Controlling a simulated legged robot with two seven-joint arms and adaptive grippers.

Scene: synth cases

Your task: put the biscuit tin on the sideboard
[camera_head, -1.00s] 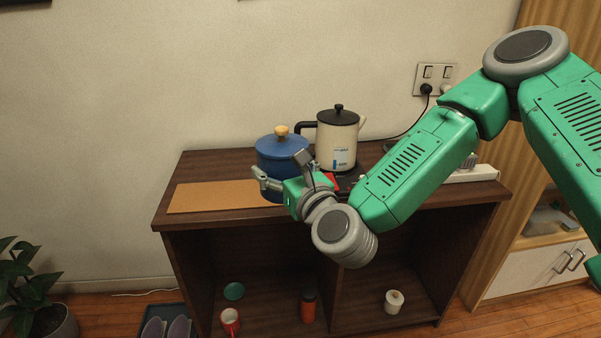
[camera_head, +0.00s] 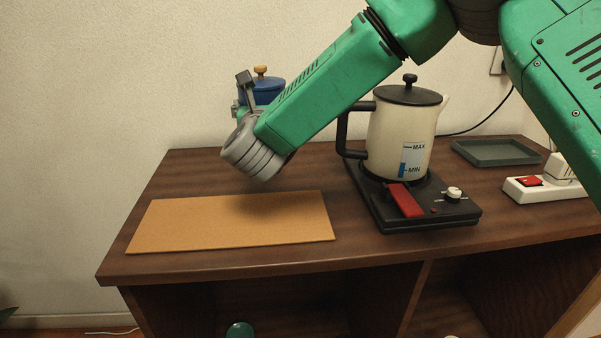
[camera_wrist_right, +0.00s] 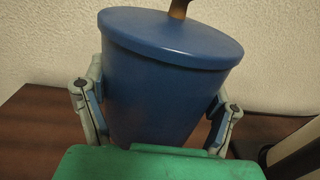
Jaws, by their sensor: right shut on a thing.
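The biscuit tin is a blue round pot with a dark-blue lid and a wooden knob. In the head view the tin (camera_head: 264,92) is at the back left, near the wall, mostly hidden behind my right forearm and wrist. My right gripper (camera_head: 246,98) is shut on it. In the right wrist view the fingers (camera_wrist_right: 158,98) press both sides of the tin (camera_wrist_right: 165,65), which looks slightly tilted there. Its base is hidden, so I cannot tell if it touches the brown sideboard (camera_head: 180,180). My left gripper is not in view.
A cork mat (camera_head: 230,222) lies bare on the sideboard's front left. A cream kettle (camera_head: 400,135) stands on a black hot plate (camera_head: 430,215) right of my wrist. A grey tray (camera_head: 497,152) and a white power strip (camera_head: 545,189) are at the right.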

